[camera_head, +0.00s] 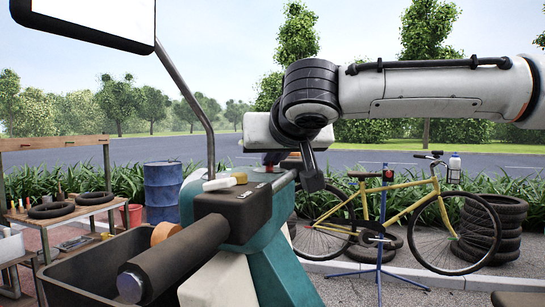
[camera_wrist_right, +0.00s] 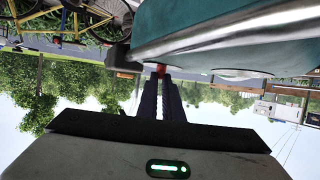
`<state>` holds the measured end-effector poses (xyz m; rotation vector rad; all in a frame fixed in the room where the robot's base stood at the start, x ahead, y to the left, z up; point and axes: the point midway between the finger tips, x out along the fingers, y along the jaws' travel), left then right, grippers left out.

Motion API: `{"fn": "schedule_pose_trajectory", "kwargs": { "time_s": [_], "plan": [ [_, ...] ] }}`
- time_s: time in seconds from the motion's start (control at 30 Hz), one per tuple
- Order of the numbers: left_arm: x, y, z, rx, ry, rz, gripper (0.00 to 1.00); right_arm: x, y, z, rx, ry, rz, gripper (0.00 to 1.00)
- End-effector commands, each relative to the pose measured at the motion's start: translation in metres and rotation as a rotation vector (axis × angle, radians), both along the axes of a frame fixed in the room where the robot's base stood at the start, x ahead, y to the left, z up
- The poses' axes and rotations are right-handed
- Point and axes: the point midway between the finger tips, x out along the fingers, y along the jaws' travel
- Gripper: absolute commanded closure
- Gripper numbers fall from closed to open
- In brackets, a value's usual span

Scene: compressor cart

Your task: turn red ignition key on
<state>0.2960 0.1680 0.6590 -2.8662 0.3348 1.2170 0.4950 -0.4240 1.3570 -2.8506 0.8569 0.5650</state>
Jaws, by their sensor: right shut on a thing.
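The red ignition key (camera_wrist_right: 160,69) shows as a small red piece at the fingertips of my right gripper (camera_wrist_right: 161,76) in the right wrist view. It sits by the teal body (camera_wrist_right: 220,32) of the cart, and the dark fingers hide much of it. In the head view the right gripper (camera_head: 271,162) reaches down to the top of the teal cart body (camera_head: 277,265), beside the black console (camera_head: 235,208). Its fingers are shut on the key. How far the key is turned cannot be told. My left gripper is not in view.
A black handle grip (camera_head: 185,255) juts toward me. A mirror (camera_head: 95,20) on a bent grey rod (camera_head: 190,95) rises at left. Beyond are a blue barrel (camera_head: 163,190), a wooden workbench (camera_head: 70,212), a yellow bicycle (camera_head: 400,205) on a stand and stacked tyres (camera_head: 492,228).

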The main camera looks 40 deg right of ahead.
Motion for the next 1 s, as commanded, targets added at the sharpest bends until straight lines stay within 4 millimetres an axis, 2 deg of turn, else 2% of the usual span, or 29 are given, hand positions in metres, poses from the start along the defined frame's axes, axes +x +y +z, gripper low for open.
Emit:
{"fn": "schedule_pose_trajectory", "kwargs": {
  "time_s": [0.03,0.13,0.53,1.0],
  "plan": [
    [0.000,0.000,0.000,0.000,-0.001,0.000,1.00,0.000,0.000,-0.003,0.005,0.005,0.000,0.92],
    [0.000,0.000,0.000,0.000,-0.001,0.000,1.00,0.000,0.000,-0.003,0.005,0.005,0.000,0.75],
    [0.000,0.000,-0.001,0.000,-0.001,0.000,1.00,-0.006,0.004,0.002,0.002,0.000,0.000,0.75],
    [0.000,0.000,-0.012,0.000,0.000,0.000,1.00,-0.069,0.046,0.033,0.001,0.001,0.001,0.75]
  ]
}}
